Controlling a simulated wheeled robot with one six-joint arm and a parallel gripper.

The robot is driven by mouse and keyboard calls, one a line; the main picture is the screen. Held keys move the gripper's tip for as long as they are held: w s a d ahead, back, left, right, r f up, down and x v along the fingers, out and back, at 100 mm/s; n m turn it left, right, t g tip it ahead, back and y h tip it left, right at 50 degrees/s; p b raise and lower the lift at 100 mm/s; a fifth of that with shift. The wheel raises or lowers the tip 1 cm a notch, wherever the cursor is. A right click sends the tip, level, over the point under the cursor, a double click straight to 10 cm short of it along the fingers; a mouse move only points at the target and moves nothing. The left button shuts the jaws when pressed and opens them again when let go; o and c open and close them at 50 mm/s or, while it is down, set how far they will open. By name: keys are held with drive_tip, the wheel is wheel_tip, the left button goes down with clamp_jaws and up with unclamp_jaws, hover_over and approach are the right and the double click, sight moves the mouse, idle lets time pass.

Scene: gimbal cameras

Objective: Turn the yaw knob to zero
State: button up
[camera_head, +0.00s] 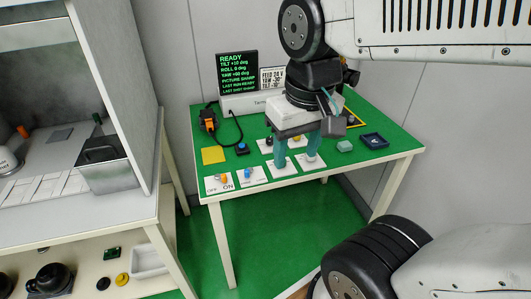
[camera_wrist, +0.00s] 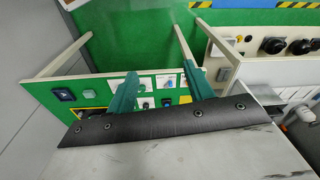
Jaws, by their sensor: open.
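The display (camera_head: 237,82) on the green table reads READY, tilt +10 deg, roll 0 deg, and what looks like yaw +60 deg. Several white control panels lie in front of it, among them one with a blue knob (camera_head: 248,174). I cannot read which knob is yaw. My gripper (camera_head: 297,161) hangs over the right-hand panels, its two teal fingers apart and pointing down. The fingers hide parts of the panels beneath them. In the wrist view my gripper (camera_wrist: 160,70) is open, with small panels and dark knobs showing between and below the fingers. No grasp shows.
An OFF/ON panel (camera_head: 219,183) with an orange lever is at the table's front left. A yellow square (camera_head: 213,155), an orange corded device (camera_head: 208,120) and a dark blue tray (camera_head: 374,140) lie around the panels. A white bench (camera_head: 150,215) stands left, across a green floor gap.

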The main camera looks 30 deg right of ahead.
drive_tip(key=w+d+f+m+g, duration=0.1)
drive_tip(key=w+d+f+m, duration=0.35)
drive_tip(key=w, duration=0.45)
drive_tip(key=w+d+f+m, duration=0.3)
drive_tip(key=w+d+f, duration=0.2)
drive_tip(key=w, duration=0.5)
drive_tip(key=w+d+f+m, duration=0.1)
drive_tip(key=d+f, duration=0.1)
drive_tip(key=f, duration=0.1)
drive_tip(key=w+d+f+m, duration=0.1)
drive_tip(key=w+d+f, duration=0.1)
drive_tip(key=f, duration=0.1)
drive_tip(key=w+d+f+m, duration=0.2)
drive_tip(key=f, duration=0.1)
drive_tip(key=shift+w+d, duration=0.25)
wheel_tip(320, 180, down, 8)
drive_tip(key=shift+d+r, duration=0.1)
drive_tip(key=shift+r, duration=0.1)
drive_tip(key=shift+f, duration=0.3)
drive_tip(key=c, duration=1)
